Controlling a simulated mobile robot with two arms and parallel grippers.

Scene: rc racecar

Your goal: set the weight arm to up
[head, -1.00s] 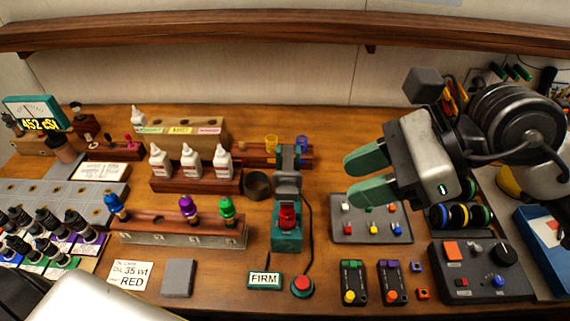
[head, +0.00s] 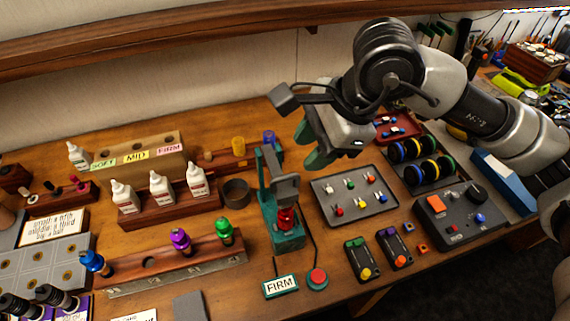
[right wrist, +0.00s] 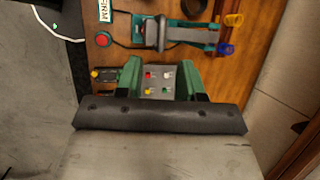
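The weight arm (head: 285,186) is a grey piece on a teal stand (head: 287,236) in the middle of the bench. It juts forward from the teal upright, above a red part (head: 287,217); I cannot tell its exact angle. The right wrist view shows the arm (right wrist: 154,33) at the top. My right gripper (head: 318,148) has green fingers and hangs to the right of the stand's top, apart from it. In the right wrist view its fingers (right wrist: 164,78) are spread with nothing held between them. My left gripper is out of view.
A switch tray (head: 378,211) lies right of the stand. A red button (head: 317,278) and a FIRM sign (head: 280,286) are in front. White bottles (head: 161,188) and a dark ring (head: 236,192) are to the left. Yellow and blue cups (head: 238,145) stand behind.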

